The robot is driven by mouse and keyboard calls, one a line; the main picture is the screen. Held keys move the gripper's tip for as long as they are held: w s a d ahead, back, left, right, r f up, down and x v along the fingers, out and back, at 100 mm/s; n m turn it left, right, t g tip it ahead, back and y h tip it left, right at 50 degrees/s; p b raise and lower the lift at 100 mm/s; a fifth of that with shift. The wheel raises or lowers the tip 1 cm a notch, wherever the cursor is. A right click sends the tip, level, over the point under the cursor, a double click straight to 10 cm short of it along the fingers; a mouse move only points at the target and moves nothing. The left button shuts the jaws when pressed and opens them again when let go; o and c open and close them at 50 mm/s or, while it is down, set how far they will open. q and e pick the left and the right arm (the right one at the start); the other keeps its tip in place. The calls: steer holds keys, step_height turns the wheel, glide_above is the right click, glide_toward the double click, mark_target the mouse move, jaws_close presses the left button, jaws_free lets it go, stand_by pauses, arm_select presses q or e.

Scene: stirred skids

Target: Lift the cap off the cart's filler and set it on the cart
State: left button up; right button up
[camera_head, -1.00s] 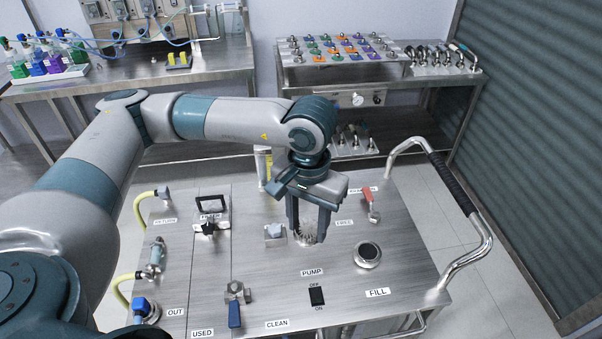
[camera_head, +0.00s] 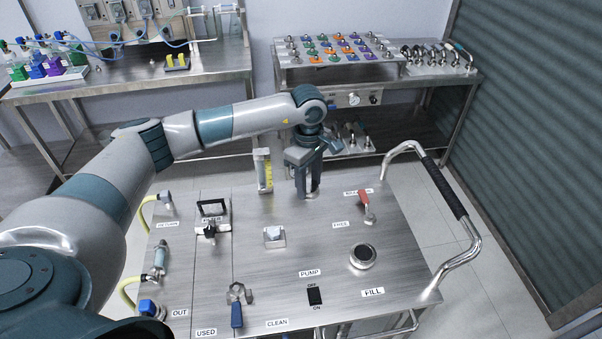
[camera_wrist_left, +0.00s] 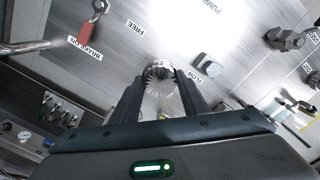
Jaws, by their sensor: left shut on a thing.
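The cart (camera_head: 240,265) has a steel top, and its filler (camera_head: 362,256) near the FILL label shows a dark round mouth with no cap on it. My left gripper (camera_head: 307,194) is over the back part of the cart top, well behind the filler. It is shut on the cap, a round ribbed metal piece (camera_wrist_left: 159,74) between the fingers in the left wrist view. In the head view the cap is mostly hidden by the fingers. I cannot tell whether the cap touches the cart top. My right gripper is not in view.
The red brake lever (camera_head: 366,203) stands to the right of my gripper, and a yellow-marked gauge (camera_head: 264,170) stands to its left. The grey flow knob (camera_head: 274,236) is nearer. Bare top lies between knob and filler. A curved handle (camera_head: 452,190) edges the right side.

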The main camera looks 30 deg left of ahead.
arm_select(q)
steer(key=a+n, duration=0.1)
steer(key=w+a+f+n, duration=0.2)
steer(key=shift+a, duration=0.2)
steer(key=shift+f, duration=0.15)
steer(key=b, duration=0.3)
glide_above(301, 212)
steer(key=shift+f, duration=4.7)
steer(key=shift+f+b, duration=0.7)
steer(key=shift+b, duration=0.2)
steer(key=o, duration=1.2)
steer(key=shift+r, duration=0.15)
